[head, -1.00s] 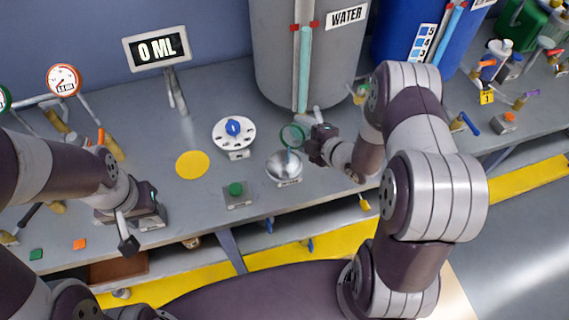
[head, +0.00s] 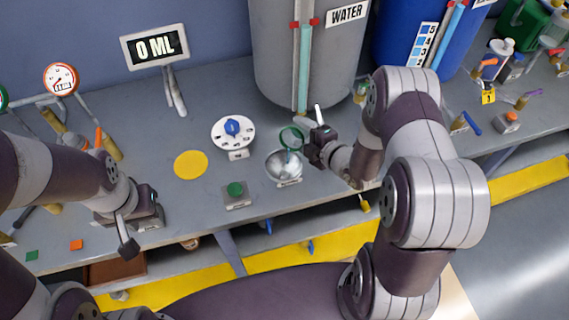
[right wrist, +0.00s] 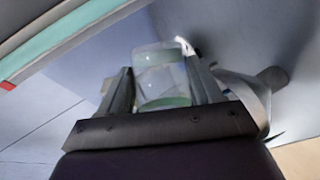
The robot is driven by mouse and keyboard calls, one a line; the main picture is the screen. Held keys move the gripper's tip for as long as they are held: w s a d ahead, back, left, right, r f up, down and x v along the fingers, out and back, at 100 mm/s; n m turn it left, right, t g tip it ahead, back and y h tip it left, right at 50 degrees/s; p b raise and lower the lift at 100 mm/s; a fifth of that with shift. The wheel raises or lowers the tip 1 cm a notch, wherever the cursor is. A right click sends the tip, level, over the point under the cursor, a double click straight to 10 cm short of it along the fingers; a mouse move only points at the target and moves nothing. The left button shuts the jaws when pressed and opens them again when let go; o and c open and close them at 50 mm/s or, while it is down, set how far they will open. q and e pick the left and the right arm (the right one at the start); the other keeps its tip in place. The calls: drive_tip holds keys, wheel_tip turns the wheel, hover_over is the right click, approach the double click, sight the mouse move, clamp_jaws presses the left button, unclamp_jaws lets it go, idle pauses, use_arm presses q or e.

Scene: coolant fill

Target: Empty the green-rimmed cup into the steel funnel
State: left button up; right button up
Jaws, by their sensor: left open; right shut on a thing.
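The clear green-rimmed cup (head: 291,138) is at the steel funnel (head: 284,168), over its back edge. Its round rim shows toward the head view, and it looks tilted. My right gripper (head: 304,143) is shut on the cup from the right. In the right wrist view the cup (right wrist: 162,76) sits between the two fingers, with a green band at its lower end. I cannot tell how much liquid is in it. The funnel is a shiny bowl on the bench. My left gripper (head: 136,234) is open and empty over the bench's front left.
A dial with a blue knob (head: 233,127), a green button box (head: 236,194) and a yellow disc (head: 191,164) lie left of the funnel. The grey WATER tank (head: 275,60) stands behind. A display (head: 155,47) reads 0 ML. Bench around the disc is clear.

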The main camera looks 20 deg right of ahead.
drive_tip(key=shift+a, duration=0.1)
drive_tip(key=shift+s+a, duration=0.1)
drive_tip(key=shift+a, duration=0.05)
drive_tip(key=shift+s+n+b, duration=0.1)
drive_tip(key=shift+n+b, duration=0.2)
drive_tip(key=shift+s+a+r, duration=0.1)
drive_tip(key=shift+a, duration=0.1)
drive_tip(key=shift+t, duration=0.3)
drive_tip(key=shift+d, duration=0.15)
drive_tip(key=shift+s, duration=0.1)
